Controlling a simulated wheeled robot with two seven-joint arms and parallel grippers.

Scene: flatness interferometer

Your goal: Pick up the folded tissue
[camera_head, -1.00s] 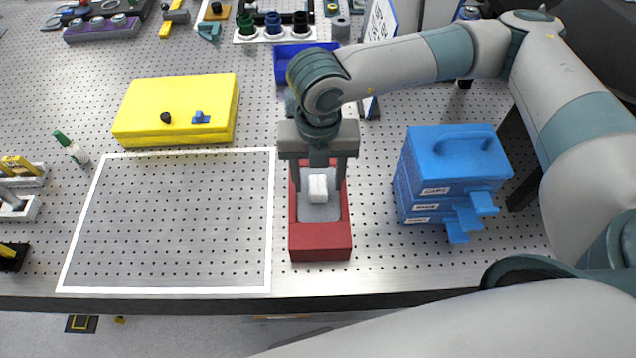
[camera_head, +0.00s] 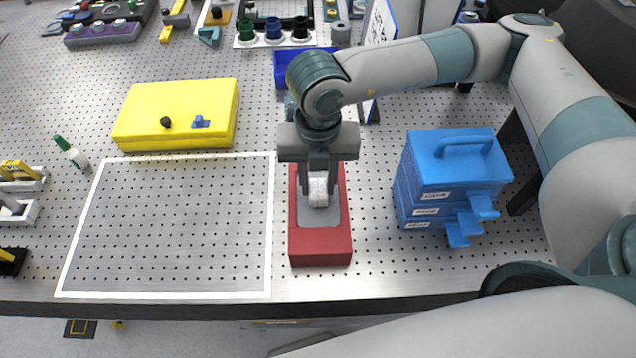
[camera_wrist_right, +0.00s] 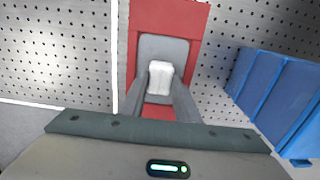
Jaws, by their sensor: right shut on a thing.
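The folded tissue (camera_head: 318,191) is a small white block over the grey recess of a red holder (camera_head: 320,250). My right gripper (camera_head: 318,186) points down over the holder and is shut on the tissue, with a finger on each side of it. In the right wrist view the tissue (camera_wrist_right: 160,78) shows between the tips of the two grey fingers, above the grey inset of the red holder (camera_wrist_right: 180,18). I cannot tell whether the tissue still touches the recess. My left gripper is not in view.
A blue drawer stack (camera_head: 455,180) with a top handle stands right of the holder. A yellow box (camera_head: 178,112) lies at the left behind a white-outlined empty area (camera_head: 170,230). A blue bin (camera_head: 292,70) sits behind my right gripper.

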